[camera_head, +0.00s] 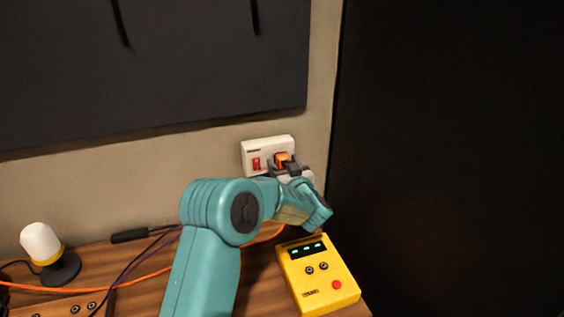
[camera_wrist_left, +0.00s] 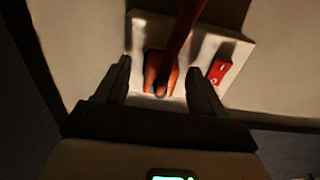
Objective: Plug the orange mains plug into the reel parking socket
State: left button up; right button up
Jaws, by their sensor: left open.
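The orange mains plug (camera_head: 282,158) is at the white wall socket plate (camera_head: 255,148), which has a red switch. In the left wrist view the plug (camera_wrist_left: 153,66) sits against the plate (camera_wrist_left: 205,45), beside the red switch (camera_wrist_left: 220,72). Its orange cord crosses in front of the plate. My left gripper (camera_head: 285,163) is at the plug, and its fingers (camera_wrist_left: 159,68) stand on either side of it, open, with visible gaps. The plug's pins are hidden. I cannot make out a reel or its parking socket. My right gripper is not in view.
A yellow box (camera_head: 318,276) with a green-lit display stands on the wooden desk below the socket. A white-topped lamp (camera_head: 41,246) is at the left. Orange and dark cables cross the desk. A dark panel (camera_head: 450,150) fills the right side.

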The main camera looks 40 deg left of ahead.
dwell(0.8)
pick_arm(q)
grip_shut()
jog(key=shift+d, duration=0.1)
jog(key=shift+d, duration=0.1)
jog(key=shift+b+v, duration=0.75)
jog(key=shift+v, duration=2.15)
jog(key=shift+s, duration=0.1)
